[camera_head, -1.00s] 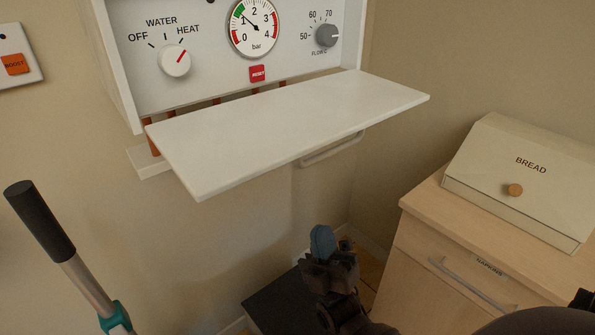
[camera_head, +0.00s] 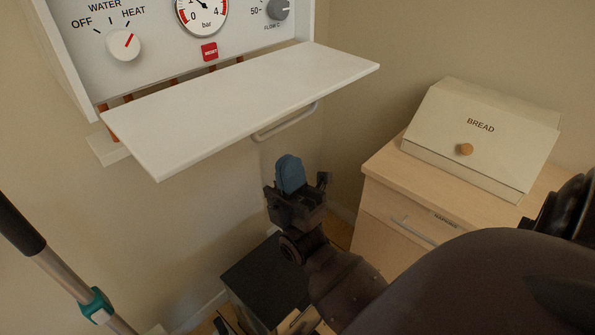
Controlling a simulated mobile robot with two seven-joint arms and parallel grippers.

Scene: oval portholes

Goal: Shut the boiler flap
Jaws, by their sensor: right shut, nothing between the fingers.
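The boiler flap (camera_head: 240,103) is a white panel that hangs open, folded down and sticking out from the bottom of the boiler's front (camera_head: 165,62). A pale bar handle (camera_head: 286,122) shows under its front edge, to the right. My right gripper (camera_head: 290,175), dark with blue fingertips, is shut and empty. It points up, below and in front of the flap, and appears apart from it, under the handle in the picture. My left gripper is not in view.
A wooden cabinet (camera_head: 385,203) with a cream bread bin (camera_head: 485,135) stands to the right. A dark box (camera_head: 262,275) is low behind my right arm. A pole with a teal collar (camera_head: 97,305) leans at the lower left.

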